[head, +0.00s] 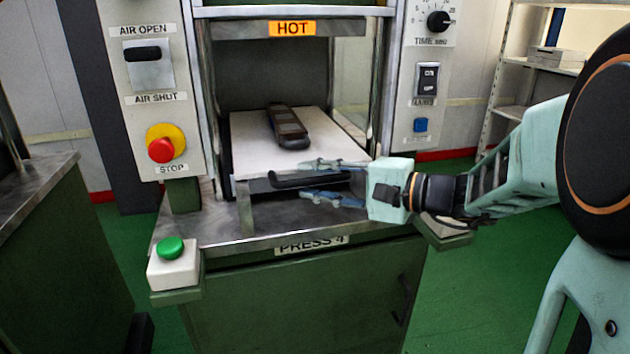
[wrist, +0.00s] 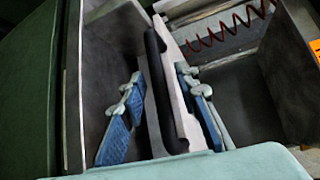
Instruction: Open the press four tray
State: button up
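The press four tray (head: 245,140) is a pale plate with a dark front edge, lying in the opening of the press above the "PRESS 4" label (head: 312,244). A black bar handle (head: 290,181) runs along its front. The handle also shows in the wrist view (wrist: 158,85). My gripper (head: 306,179) reaches in from the right, open, with one blue finger above the handle and one below. In the wrist view my gripper (wrist: 160,88) has its fingers on either side of the handle, with gaps visible.
A control panel with a red stop button (head: 161,150) stands left, and one with a timer knob (head: 438,20) right. A green button box (head: 172,262) sits front left. A shelf (head: 510,112) stands behind at right.

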grip_shut()
dwell(0.5)
